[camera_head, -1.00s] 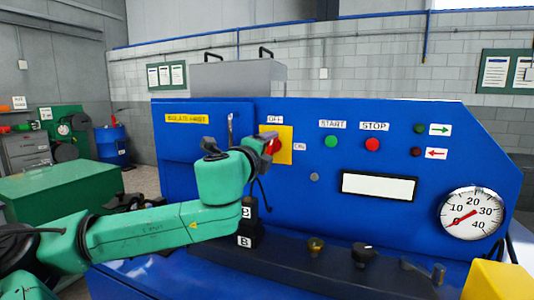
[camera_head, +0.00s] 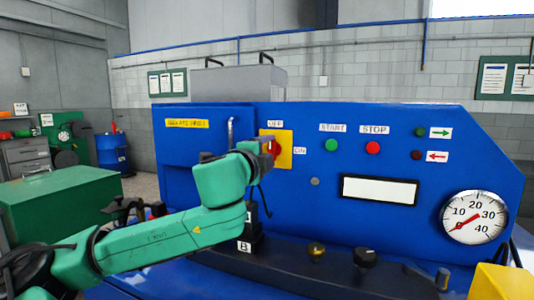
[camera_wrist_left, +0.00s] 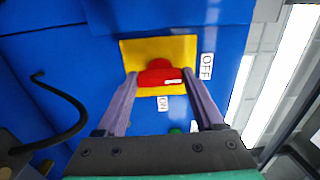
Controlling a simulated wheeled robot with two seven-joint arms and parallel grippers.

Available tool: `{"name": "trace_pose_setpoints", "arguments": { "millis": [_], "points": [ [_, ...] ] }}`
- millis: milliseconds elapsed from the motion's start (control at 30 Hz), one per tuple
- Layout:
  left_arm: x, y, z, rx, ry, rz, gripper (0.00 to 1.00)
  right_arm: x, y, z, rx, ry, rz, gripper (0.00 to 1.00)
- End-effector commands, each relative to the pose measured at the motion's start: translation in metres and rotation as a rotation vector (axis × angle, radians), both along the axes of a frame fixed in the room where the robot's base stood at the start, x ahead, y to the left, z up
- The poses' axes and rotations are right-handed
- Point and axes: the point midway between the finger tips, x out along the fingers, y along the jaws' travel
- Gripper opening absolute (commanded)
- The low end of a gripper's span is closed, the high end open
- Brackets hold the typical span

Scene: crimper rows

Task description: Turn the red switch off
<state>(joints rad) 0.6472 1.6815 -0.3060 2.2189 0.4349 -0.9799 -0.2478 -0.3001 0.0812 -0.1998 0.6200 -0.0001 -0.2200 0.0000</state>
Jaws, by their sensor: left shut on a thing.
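The red switch (camera_head: 277,147) sits on a yellow plate (camera_head: 289,137) on the blue machine panel, with an OFF label above it and an ON label to its right. My left gripper (camera_wrist_left: 160,76) is at the switch, with one finger on each side of the red handle (camera_wrist_left: 160,77), shut on it. In the left wrist view the yellow plate (camera_wrist_left: 160,46) lies behind the handle, with OFF at its right and ON below. In the head view my gripper partly hides the switch, and its exact angle is hard to tell. My right gripper is not in view.
The green start button (camera_head: 331,145) and red stop button (camera_head: 373,147) are to the right of the switch. A dial gauge (camera_head: 474,217) is at the panel's right. Knobs (camera_head: 365,256) stand on the ledge below. A dark cable (camera_wrist_left: 62,110) hangs near the gripper.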

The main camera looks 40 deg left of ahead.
Motion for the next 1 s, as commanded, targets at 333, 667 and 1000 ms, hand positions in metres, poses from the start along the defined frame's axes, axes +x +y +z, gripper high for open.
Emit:
{"name": "trace_pose_setpoints", "arguments": {
  "millis": [333,667,1000],
  "points": [
    [0.0,0.0,0.002,0.001,-0.005,0.0,1.0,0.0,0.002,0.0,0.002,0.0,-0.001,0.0],
    [-0.039,-0.013,-0.005,0.008,-0.013,0.002,1.0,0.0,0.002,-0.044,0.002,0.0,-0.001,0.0],
    [-0.124,-0.043,-0.002,0.002,-0.01,0.002,1.0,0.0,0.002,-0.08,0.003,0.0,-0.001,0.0]
  ]
}}
